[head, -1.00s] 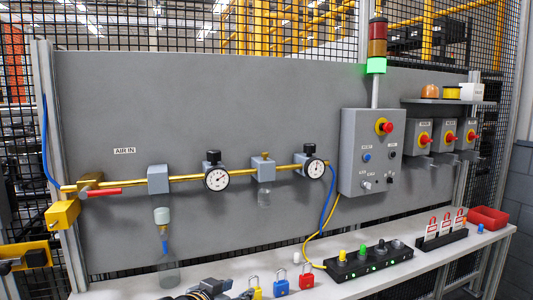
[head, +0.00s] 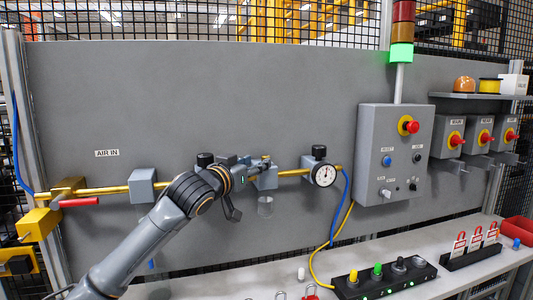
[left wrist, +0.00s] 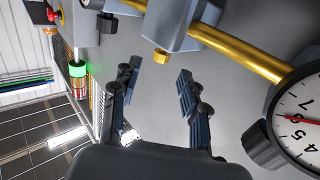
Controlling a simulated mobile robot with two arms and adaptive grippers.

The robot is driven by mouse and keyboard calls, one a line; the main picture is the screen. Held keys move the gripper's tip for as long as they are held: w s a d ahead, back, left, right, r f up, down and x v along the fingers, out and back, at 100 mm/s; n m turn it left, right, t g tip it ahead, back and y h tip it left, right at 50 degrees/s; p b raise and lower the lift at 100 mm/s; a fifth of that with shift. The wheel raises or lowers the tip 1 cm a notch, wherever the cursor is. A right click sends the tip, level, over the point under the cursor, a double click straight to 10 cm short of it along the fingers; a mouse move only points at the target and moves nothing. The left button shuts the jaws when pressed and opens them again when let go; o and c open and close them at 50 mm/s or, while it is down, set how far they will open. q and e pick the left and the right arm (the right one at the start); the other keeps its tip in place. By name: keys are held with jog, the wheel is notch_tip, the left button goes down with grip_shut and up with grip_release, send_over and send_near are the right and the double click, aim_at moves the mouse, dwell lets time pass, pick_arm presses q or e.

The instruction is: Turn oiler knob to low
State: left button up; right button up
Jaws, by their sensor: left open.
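The oiler is a grey block (head: 266,178) on the brass pipe, with a clear bowl (head: 265,206) below it. Its small brass knob (left wrist: 163,56) shows in the left wrist view, on the edge of the block. In the head view the knob is hidden behind my left gripper (head: 262,163). My left gripper is open and empty, in front of the top of the oiler. In the left wrist view its two fingers (left wrist: 158,85) point toward the knob, which lies between their lines, just beyond the tips. I see no contact. My right gripper is not in view.
A gauge with a black knob (head: 323,174) is right of the oiler; another gauge (left wrist: 300,118) is close at right in the left wrist view. The control box (head: 395,150) and lit tower light (head: 401,53) stand further right. The shelf below holds a button strip (head: 380,278).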

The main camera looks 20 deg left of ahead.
aim_at(266, 156)
pick_arm(q)
jog(key=w, duration=0.1)
jog(key=w+p, duration=0.1)
jog(key=w, duration=0.1)
jog(key=w+d, duration=0.1)
jog(key=w, duration=0.1)
jog(key=shift+w+r, duration=0.15)
jog(key=shift+w, duration=0.3)
jog(key=shift+w+d+p, duration=0.1)
jog(key=shift+w+p, duration=0.15)
jog(key=shift+p, duration=0.05)
jog(key=shift+w, duration=0.1)
jog(key=shift+c, duration=0.2)
jog(key=c, duration=0.7)
grip_shut()
jog(key=shift+f, duration=0.2)
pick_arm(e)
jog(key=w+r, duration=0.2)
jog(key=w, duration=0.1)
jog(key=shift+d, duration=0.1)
